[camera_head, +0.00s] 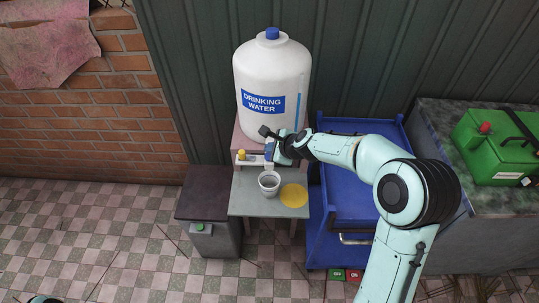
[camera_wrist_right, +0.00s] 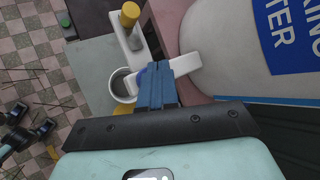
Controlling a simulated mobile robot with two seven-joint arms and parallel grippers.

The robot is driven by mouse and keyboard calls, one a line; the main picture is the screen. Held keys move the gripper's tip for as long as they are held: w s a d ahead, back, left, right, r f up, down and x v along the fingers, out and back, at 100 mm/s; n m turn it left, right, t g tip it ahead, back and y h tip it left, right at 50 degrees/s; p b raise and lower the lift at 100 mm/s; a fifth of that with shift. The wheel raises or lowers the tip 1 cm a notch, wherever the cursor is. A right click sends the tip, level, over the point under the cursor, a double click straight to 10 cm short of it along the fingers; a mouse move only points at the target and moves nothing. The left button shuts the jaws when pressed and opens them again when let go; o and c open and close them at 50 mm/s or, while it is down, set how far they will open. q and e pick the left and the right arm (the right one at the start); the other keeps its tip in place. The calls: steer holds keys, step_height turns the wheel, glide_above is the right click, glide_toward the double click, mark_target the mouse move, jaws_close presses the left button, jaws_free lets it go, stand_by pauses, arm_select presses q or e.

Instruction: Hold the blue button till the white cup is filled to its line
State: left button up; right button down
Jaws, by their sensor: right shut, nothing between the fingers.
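The white cup (camera_head: 269,183) stands upright on the small grey table under the dispenser bar. It also shows in the wrist view (camera_wrist_right: 121,87), partly covered by my right gripper. Its inside looks grey; I cannot make out the line or water level. My right gripper (camera_head: 270,151) is shut and empty at the right end of the white bar. In the wrist view its blue fingers (camera_wrist_right: 156,84) overlap the bar. A dark blue patch beside them (camera_wrist_right: 143,74) may be the blue button; contact is unclear.
The yellow knob (camera_head: 241,154) is on the bar's left. The drinking water tank (camera_head: 272,75) stands behind. A yellow disc (camera_head: 293,195) lies right of the cup. A blue cart (camera_head: 345,205) and green canister (camera_head: 495,150) are to the right, a grey bin (camera_head: 212,238) to the left.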

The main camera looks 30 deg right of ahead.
steer(key=shift+f, duration=0.1)
stand_by(0.3)
arm_select(q)
steer(key=shift+s+f+b, duration=0.25)
steer(key=shift+f+b, duration=0.1)
arm_select(e)
steer(key=shift+f, duration=0.35)
arm_select(q)
steer(key=shift+s+f+b, duration=0.25)
steer(key=shift+f+b, duration=0.15)
steer(key=shift+f, duration=0.1)
arm_select(e)
steer(key=shift+f, duration=0.6)
stand_by(5.8)
